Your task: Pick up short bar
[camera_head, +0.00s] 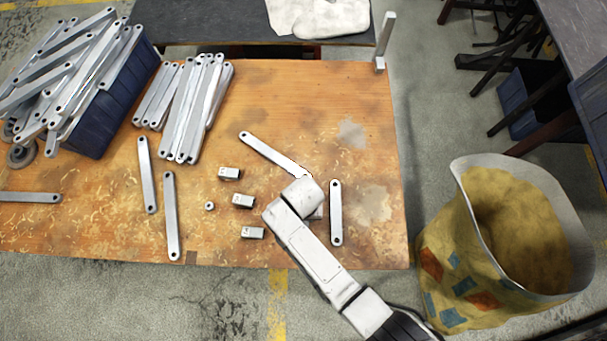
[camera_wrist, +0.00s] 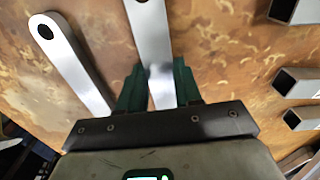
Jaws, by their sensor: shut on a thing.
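In the wrist view my gripper (camera_wrist: 158,85) has its two green fingers on either side of a flat silver bar (camera_wrist: 152,45). The fingers are shut on the bar. One end of it, with a dark hole, reaches the top edge of the picture. In the head view my white wrist covers the fingers and most or all of the held bar. I cannot tell there whether it is clear of the table. A second silver bar (camera_head: 336,213) lies just right of my wrist. A diagonal bar (camera_head: 272,153) lies up and left of it.
Several square tube pieces (camera_head: 243,201) and a small nut (camera_head: 209,206) lie left of my arm on the wooden table (camera_head: 300,90). More bars (camera_head: 171,215) lie farther left. A heaped blue bin (camera_head: 105,125) is at the far left. A yellow sack (camera_head: 450,270) stands right of the table.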

